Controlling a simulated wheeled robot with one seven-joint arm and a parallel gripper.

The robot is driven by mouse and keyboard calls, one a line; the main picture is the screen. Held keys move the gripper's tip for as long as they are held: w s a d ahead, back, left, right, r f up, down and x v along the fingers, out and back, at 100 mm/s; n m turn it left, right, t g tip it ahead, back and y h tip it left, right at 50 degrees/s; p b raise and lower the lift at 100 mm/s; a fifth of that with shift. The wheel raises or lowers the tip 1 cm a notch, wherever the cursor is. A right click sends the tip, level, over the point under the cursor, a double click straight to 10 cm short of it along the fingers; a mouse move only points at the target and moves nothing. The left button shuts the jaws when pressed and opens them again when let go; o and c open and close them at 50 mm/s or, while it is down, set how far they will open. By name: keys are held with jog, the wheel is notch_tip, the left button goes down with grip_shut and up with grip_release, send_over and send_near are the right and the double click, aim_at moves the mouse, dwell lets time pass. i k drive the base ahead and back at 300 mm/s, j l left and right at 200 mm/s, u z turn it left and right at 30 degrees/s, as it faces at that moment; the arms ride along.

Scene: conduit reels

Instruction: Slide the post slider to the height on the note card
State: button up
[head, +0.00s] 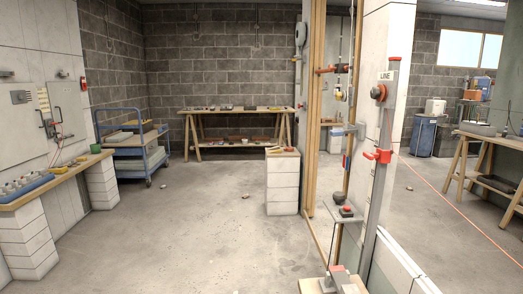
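A tall grey post (387,120) with a red cap stands at the right of the middle, leaning slightly in the picture. A red slider (379,156) sits around it near mid-height, with a knob sticking out to the left. A round red-and-dark knob (378,92) is higher up, by the post's upper part. No other note card can be made out. My gripper is not in view.
A small stand with a red button (346,209) is left of the post. A white-block pedestal (283,182), a blue cart (133,150) and a back workbench (236,110) stand farther off. The middle floor (200,225) is mostly clear. A trestle table (490,140) is at right.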

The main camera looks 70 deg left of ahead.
aim_at(381, 156)
jog(key=u, duration=1.2)
